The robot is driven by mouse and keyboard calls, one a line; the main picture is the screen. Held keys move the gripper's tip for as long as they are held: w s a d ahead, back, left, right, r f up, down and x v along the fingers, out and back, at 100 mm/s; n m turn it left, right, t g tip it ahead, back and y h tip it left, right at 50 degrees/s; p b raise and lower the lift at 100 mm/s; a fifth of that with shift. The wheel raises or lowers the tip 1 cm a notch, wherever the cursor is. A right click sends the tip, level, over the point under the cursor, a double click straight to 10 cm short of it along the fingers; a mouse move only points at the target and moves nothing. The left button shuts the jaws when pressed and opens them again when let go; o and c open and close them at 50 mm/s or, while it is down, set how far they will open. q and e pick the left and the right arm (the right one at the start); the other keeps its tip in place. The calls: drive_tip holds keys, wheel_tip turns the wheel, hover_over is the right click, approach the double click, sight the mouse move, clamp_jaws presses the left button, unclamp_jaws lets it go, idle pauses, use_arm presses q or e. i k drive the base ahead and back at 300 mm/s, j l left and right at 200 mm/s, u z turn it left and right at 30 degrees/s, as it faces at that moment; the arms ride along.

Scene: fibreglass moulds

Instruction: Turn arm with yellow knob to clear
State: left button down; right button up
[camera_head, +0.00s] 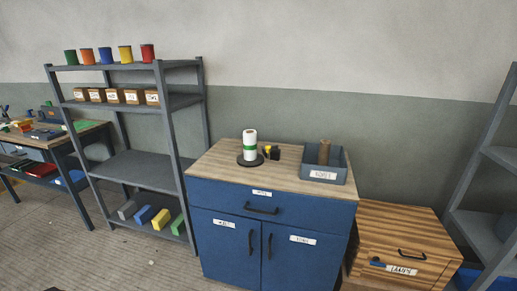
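A small yellow piece (267,149), which may be the knob, shows on the wooden top of the blue cabinet (230,222). A small black part (274,154) is right beside it; it is too small to tell whether this is the arm or which way it points. Just left of them a white roll (250,134) with a green band stands upright on a round black base (250,161). I cannot tell whether the yellow piece joins that base.
A grey-blue bin (325,174) holding a brown roll (324,150) stands on the cabinet's right side. A grey shelf (140,168) with coloured cans and cartons stands left. A wooden chest (400,230) stands right. The cabinet top's front left is clear.

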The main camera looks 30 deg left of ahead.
sight(272, 148)
drive_tip(key=i+j, duration=0.15)
drive_tip(key=j, duration=0.25)
drive_tip(key=i+j, duration=0.1)
drive_tip(key=j, duration=0.35)
drive_tip(key=i+j+z, duration=0.1)
drive_tip(key=j, duration=0.3)
